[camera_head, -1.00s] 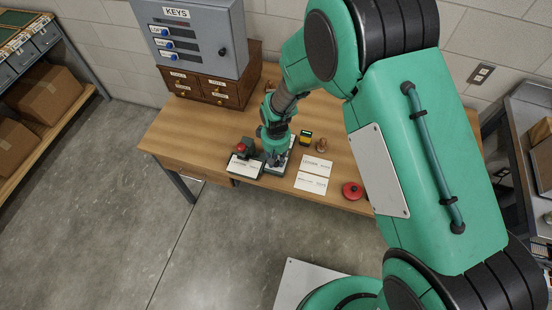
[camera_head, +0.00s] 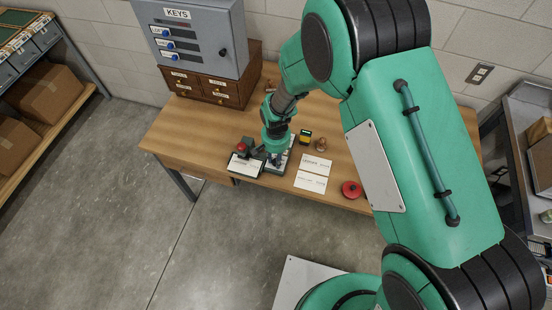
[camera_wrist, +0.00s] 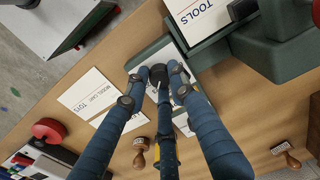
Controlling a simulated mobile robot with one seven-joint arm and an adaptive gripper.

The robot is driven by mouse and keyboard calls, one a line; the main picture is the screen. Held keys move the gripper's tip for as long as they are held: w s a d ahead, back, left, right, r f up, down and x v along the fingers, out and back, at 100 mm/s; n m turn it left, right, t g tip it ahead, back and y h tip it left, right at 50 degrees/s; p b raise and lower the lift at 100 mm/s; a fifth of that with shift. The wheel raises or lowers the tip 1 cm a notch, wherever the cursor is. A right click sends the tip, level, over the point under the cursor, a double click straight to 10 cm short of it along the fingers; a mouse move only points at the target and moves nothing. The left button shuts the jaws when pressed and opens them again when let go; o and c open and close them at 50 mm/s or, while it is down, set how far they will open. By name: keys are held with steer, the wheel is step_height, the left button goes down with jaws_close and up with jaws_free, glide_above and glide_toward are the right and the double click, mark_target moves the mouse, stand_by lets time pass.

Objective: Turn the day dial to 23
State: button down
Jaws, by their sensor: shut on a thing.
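My gripper (camera_wrist: 158,78) has its blue jointed fingers closed around a small round black knob (camera_wrist: 158,71) in the wrist view. The knob stands on a dark green device with a pale face (camera_wrist: 203,82), which I take to be the one with the day dial. The fingers cover part of the face, and no day number is readable. In the head view my gripper (camera_head: 275,158) points down at this device (camera_head: 284,166) near the desk's front edge. The knob is hidden there.
Left of the device stands another dark one with a white card (camera_head: 245,166) and a red knob. Paper cards (camera_head: 313,182), a yellow-and-black item (camera_head: 305,136), a wooden stamp (camera_head: 320,145) and a red round item (camera_head: 351,189) lie to the right. Drawers (camera_head: 212,88) stand behind.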

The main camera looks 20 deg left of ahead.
stand_by(0.4)
steer(key=c, duration=1.8)
jaws_free()
steer(key=shift+o, duration=0.2)
steer(key=shift+r, duration=0.1)
step_height(320, 180, up, 12)
